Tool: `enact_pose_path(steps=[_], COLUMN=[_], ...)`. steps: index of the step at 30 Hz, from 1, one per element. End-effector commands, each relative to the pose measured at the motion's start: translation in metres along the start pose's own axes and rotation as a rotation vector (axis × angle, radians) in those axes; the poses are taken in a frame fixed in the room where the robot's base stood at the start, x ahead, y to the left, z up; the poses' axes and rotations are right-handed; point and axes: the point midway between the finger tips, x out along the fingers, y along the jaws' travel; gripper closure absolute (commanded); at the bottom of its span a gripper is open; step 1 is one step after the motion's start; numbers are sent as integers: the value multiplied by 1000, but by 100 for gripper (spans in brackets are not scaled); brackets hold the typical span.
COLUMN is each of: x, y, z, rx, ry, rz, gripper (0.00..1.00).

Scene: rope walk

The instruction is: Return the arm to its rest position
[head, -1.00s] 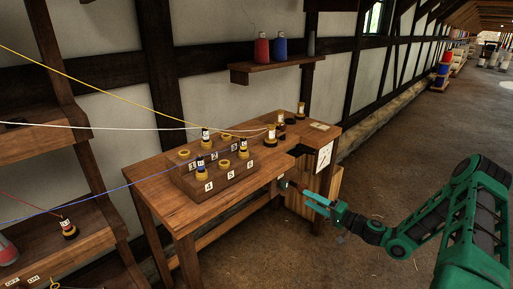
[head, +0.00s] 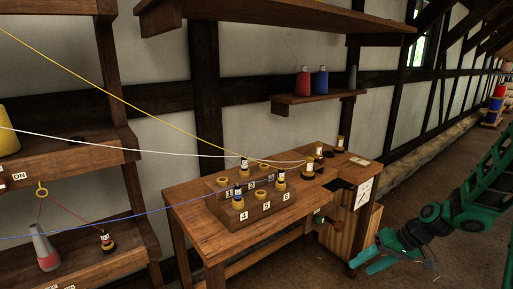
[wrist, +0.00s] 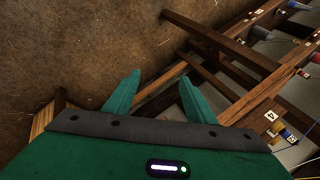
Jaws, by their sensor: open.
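My gripper (head: 370,258) is at the lower right in the head view, in front of the right end of the wooden workbench (head: 190,212) and below its top. My arm is green and bent, coming in from the right edge. In the wrist view my gripper (wrist: 153,92) shows two teal fingers spread apart with nothing between them. Below them are the brown floor and wooden beams. The gripper looks apart from the bench, though the exact gap cannot be told.
A numbered rack (head: 262,217) with several small spools stands on the bench. Yellow, white and blue strands cross at the left. A shelf holds a red cone (head: 303,80) and a blue cone (head: 321,80). A left rack (head: 75,160) stands beside. Open floor lies right.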

Motion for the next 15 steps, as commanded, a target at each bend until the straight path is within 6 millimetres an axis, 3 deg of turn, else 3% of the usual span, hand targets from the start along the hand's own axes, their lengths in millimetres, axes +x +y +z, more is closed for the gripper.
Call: enact_pose_path(steps=[15], x=[-138], y=[-10], z=[98], rx=[166], ry=[-120], rz=[399], gripper=[50])
